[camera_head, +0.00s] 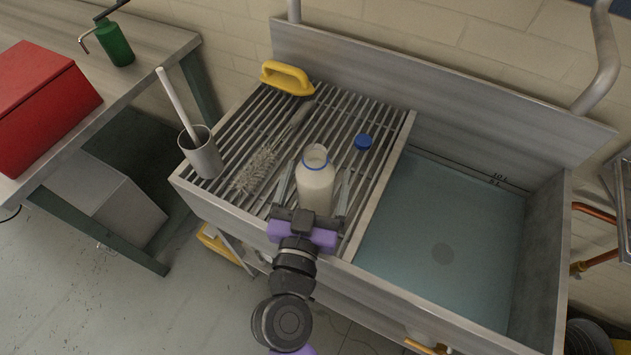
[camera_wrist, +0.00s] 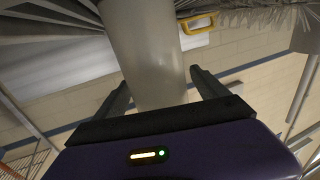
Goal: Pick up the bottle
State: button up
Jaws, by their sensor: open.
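The bottle (camera_head: 315,184) is white and translucent, with an open neck and a blue ring at its top. It stands upright on the slatted metal drainboard. A blue cap (camera_head: 363,142) lies apart from it, behind and to the right. My gripper (camera_head: 313,190) is open, with one finger on each side of the bottle. In the wrist view the bottle (camera_wrist: 148,50) rises between the two fingertips of my gripper (camera_wrist: 160,85), and gaps show beside it. I cannot tell whether either finger touches it.
A bottle brush (camera_head: 262,165) lies left of the bottle. A yellow-handled scrubber (camera_head: 287,77) is at the back. A grey cup (camera_head: 203,155) holding a white-handled tool stands at the left. The water-filled sink (camera_head: 460,240) is right of the drainboard. A red box (camera_head: 42,105) sits on the left table.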

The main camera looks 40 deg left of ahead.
jog(key=shift+x, duration=0.8)
jog(key=shift+c, duration=0.3)
jog(key=c, duration=1.7)
notch_tip(320, 180, up, 20)
jog(key=shift+p, duration=0.8)
jog(key=shift+d, duration=0.1)
